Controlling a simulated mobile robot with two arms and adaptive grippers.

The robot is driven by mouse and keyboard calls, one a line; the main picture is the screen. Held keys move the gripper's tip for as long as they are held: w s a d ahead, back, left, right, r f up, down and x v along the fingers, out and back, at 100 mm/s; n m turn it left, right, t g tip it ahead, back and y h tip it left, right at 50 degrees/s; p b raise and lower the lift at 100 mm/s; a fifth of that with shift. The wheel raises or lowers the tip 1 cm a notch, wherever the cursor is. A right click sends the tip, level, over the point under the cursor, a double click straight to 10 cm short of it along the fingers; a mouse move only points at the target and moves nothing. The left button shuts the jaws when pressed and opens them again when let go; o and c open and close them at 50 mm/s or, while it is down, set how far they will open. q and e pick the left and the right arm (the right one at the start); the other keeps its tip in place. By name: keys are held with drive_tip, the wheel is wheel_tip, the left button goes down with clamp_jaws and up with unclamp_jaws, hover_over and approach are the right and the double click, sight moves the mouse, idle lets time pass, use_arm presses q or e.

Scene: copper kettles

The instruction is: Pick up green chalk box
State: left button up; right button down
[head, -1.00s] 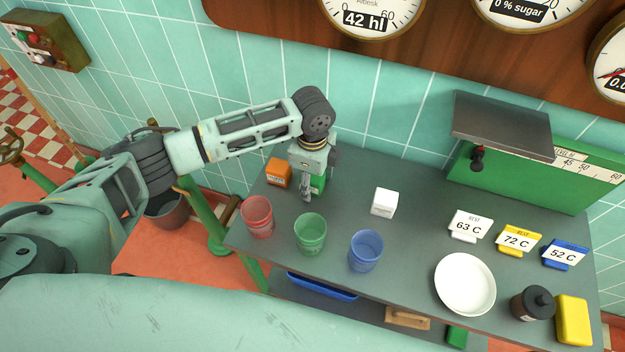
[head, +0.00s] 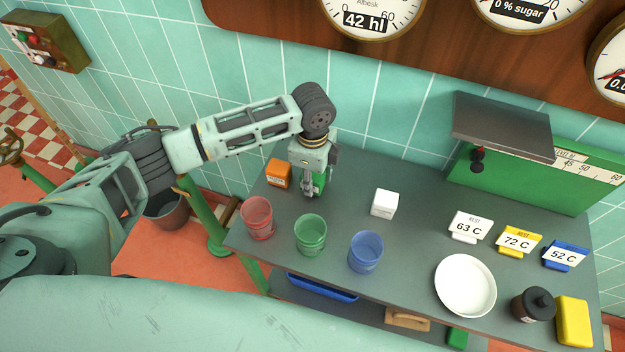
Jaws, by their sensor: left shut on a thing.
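The green chalk box (head: 319,181) stands at the back left of the grey bench, mostly hidden behind my left gripper. My left gripper (head: 311,188) points down over it, with its fingers shut on the box. Only a strip of the box's green side shows beside the fingers. I cannot tell whether the box touches the bench. My right gripper is not in view.
An orange box (head: 278,172) stands just left of the gripper, a white box (head: 384,203) to the right. Red (head: 257,218), green (head: 310,235) and blue (head: 366,252) cups stand in front. Temperature signs and a white plate (head: 465,286) are on the right.

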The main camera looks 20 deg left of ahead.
use_arm(q)
wheel_tip(320, 180, up, 3)
drive_tip(key=shift+w+r, duration=0.1)
drive_tip(key=s+d+r, duration=0.6)
drive_tip(key=d+r, duration=0.1)
drive_tip(key=d, duration=0.2)
drive_tip(key=shift+s+d+b, duration=0.3)
drive_tip(key=shift+d+b, duration=0.05)
